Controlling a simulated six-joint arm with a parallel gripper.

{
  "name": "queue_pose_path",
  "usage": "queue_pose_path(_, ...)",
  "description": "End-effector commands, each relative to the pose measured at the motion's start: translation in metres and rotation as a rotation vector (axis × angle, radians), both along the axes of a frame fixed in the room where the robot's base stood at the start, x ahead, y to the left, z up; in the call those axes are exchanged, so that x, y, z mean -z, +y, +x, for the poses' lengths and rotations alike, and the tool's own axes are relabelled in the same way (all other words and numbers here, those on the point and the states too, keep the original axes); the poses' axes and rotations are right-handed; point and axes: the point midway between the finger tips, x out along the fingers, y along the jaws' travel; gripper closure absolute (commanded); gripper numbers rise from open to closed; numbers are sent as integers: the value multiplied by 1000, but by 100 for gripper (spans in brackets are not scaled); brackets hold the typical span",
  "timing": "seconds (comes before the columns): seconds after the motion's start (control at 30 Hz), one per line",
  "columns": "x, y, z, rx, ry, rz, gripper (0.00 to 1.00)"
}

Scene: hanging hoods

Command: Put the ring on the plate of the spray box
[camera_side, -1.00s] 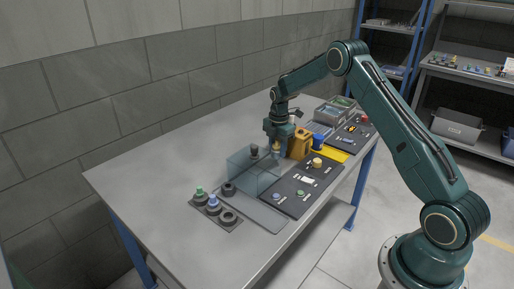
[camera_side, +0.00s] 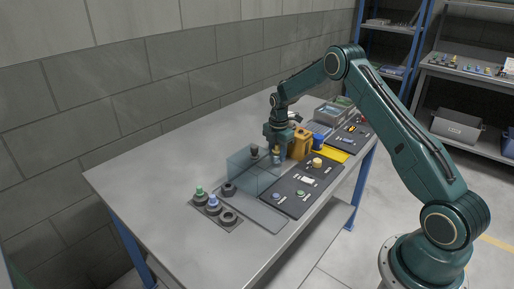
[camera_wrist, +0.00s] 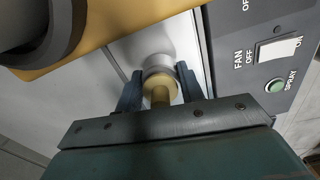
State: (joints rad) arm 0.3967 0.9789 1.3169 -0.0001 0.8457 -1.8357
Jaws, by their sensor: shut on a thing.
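My gripper (camera_wrist: 160,88) is shut on a small brass-coloured knob (camera_wrist: 160,95) with a pale grey round collar behind it. In the side view my gripper (camera_side: 277,156) is beside the clear spray box (camera_side: 252,176), on its right, in front of the orange block. What the knob belongs to is hidden. A dark ring (camera_side: 228,189) lies near the front left of the clear box. Another dark ring (camera_side: 229,217) sits on the small dark tray. The box's plate cannot be made out clearly.
The tray also holds a green-topped piece (camera_side: 199,192) and a blue-topped piece (camera_side: 213,202). The orange block (camera_side: 301,143) stands close to my gripper. The table's left is clear.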

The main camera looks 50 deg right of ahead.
Motion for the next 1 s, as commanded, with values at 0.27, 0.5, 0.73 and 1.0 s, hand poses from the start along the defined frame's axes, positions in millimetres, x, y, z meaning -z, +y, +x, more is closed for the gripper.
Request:
queue_pose_path(0.27,4,0,0,0,-1,0,85)
queue_pose_path(0.5,7,0,0,0,0,0,85)
queue_pose_path(0.73,11,0,0,0,0,0,85)
queue_pose_path(1.0,10,0,0,0,0,0,36)
